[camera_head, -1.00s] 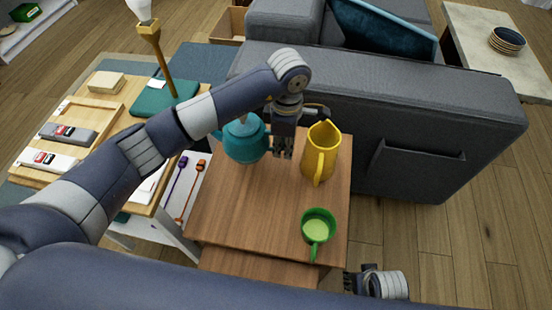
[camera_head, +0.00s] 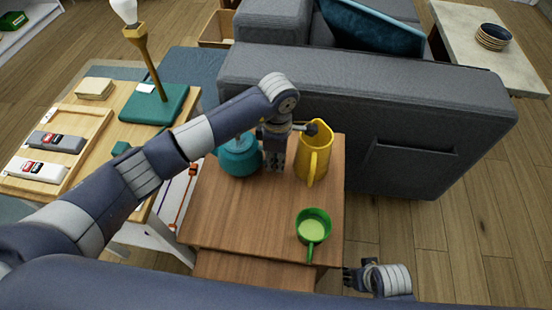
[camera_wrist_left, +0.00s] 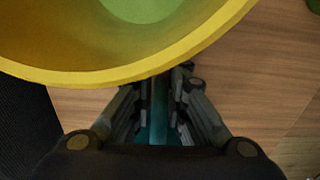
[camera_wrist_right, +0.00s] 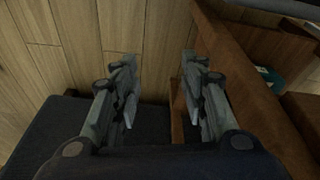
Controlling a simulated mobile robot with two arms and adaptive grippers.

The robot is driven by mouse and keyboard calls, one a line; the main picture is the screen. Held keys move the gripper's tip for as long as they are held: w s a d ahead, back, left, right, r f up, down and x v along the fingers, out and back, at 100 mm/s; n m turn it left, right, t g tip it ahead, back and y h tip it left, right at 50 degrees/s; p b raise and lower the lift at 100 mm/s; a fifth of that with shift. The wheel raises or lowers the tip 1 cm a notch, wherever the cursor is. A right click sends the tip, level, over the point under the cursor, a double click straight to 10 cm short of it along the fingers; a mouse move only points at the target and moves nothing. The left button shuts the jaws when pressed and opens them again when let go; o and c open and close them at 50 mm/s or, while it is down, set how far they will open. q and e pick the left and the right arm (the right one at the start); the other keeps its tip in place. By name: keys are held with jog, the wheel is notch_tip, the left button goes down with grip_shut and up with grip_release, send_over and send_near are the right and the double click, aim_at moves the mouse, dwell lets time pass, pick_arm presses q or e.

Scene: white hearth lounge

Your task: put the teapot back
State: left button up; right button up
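The teal teapot (camera_head: 239,158) is at the back left of the small wooden table (camera_head: 235,215). It looks upright; I cannot tell whether its base touches the wood. My left gripper (camera_head: 275,168) points down at its right side, between it and the yellow pitcher (camera_head: 316,155). In the left wrist view, the fingers (camera_wrist_left: 160,100) are close together with a teal strip between them, apparently the teapot's handle. The pitcher's yellow rim (camera_wrist_left: 110,77) fills the top of that view. My right gripper (camera_wrist_right: 158,85) is open and empty, low beside the table's right side.
A green cup (camera_head: 313,226) stands near the table's front right. A grey sofa (camera_head: 370,110) is close behind and to the right. At left, a wooden desk (camera_head: 125,140) holds a lamp (camera_head: 150,60) and boxes. The table's middle is clear.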

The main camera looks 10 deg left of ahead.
pick_arm(q)
jog(key=shift+o, duration=0.6)
pick_arm(e)
jog(key=shift+s+f, duration=0.1)
pick_arm(q)
notch_tip(320, 180, up, 12)
jog(key=shift+r+p, duration=0.1)
jog(key=shift+p, duration=0.6)
pick_arm(e)
jog(key=f, duration=0.2)
jog(key=s+f, duration=0.1)
jog(key=f, duration=0.1)
jog(key=shift+s+f, duration=0.1)
jog(key=shift+f, duration=0.15)
pick_arm(q)
jog(key=shift+d, duration=0.1)
